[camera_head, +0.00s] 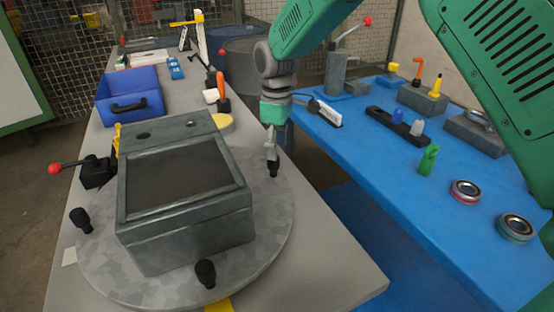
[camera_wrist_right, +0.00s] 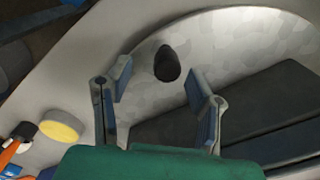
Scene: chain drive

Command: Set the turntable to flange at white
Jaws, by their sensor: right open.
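The turntable (camera_head: 265,235) is a round mottled grey disc on the grey table, bearing a dark grey metal box (camera_head: 190,235). Black knobs stand around its rim: a left one (camera_head: 80,218), a front one (camera_head: 205,272) and a right rear one (camera_head: 273,170). My right gripper (camera_head: 272,155) points down at the right rear knob. In the wrist view the open fingers (camera_wrist_right: 160,80) lie on either side of that knob (camera_wrist_right: 167,63); I cannot tell contact. A small white patch (camera_head: 69,257) lies by the disc's left edge, a yellow one (camera_head: 222,305) at its front. My left gripper is out of view.
A red-ball lever (camera_head: 55,168) on a black block stands left of the disc. A blue bin (camera_head: 130,97), an orange-handled tool (camera_head: 222,92) and a yellow round thing (camera_head: 224,123) are behind. The blue table (camera_head: 370,160) to the right holds several parts.

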